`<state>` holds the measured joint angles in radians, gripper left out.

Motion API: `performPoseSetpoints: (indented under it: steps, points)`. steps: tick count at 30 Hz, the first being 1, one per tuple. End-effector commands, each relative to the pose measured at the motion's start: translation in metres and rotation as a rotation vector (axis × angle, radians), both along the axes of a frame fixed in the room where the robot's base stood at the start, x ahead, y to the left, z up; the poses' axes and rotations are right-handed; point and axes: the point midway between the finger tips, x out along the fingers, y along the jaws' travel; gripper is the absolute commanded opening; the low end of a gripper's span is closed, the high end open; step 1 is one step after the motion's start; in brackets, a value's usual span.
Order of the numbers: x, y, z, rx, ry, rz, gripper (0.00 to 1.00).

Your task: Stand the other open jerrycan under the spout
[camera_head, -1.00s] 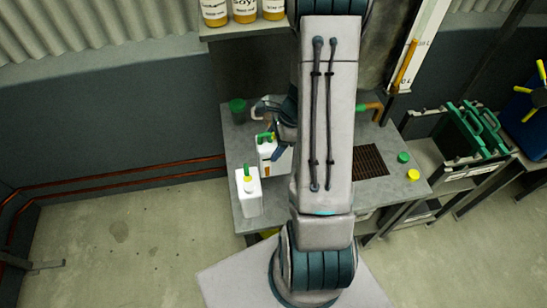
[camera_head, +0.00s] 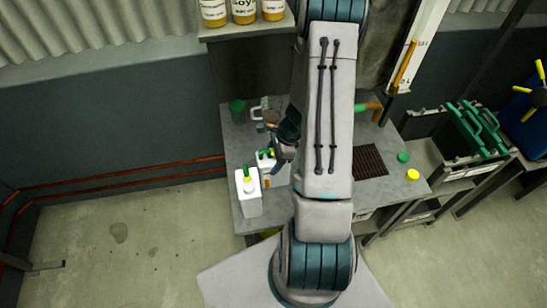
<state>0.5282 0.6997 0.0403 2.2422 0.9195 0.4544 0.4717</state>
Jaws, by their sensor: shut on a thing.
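A white jerrycan (camera_head: 266,167) with green and yellow parts at its top is on the left part of the grey workbench (camera_head: 238,150). My gripper (camera_head: 277,157) is shut on it at its upper right side; my arm hides part of both. A second white jerrycan (camera_head: 250,204), with a green and yellow top, stands just in front of it at the bench's left front. An orange spout (camera_head: 369,107) with a green end shows right of my arm, behind a dark grate (camera_head: 370,160) in the bench. I cannot tell whether the held jerrycan touches the bench.
A green cup (camera_head: 237,106) and a pale mug-like thing (camera_head: 257,112) stand at the back left of the bench. A green cap (camera_head: 403,157) and a yellow cap (camera_head: 412,174) lie right of the grate. Green crates (camera_head: 468,130) stand right.

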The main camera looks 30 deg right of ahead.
Motion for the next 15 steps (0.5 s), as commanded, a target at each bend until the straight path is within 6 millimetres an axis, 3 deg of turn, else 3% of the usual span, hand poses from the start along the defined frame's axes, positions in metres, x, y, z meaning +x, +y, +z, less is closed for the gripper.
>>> performPoseSetpoints:
  steps: [6,7,8,9,15]
  points:
    - [0.0002,0.0001,-0.0043,0.0,0.0,0.001,0.0]
    - [-0.0001,0.0001,-0.0032,0.0,0.0,0.0,0.72]
    - [-0.0001,0.0001,-0.0029,0.0,0.0,0.0,0.8]
    - [-0.0002,0.0002,-0.0029,0.0,0.001,0.0,0.85]
    - [-0.0002,0.0001,-0.0028,0.0,0.001,0.0,0.85]
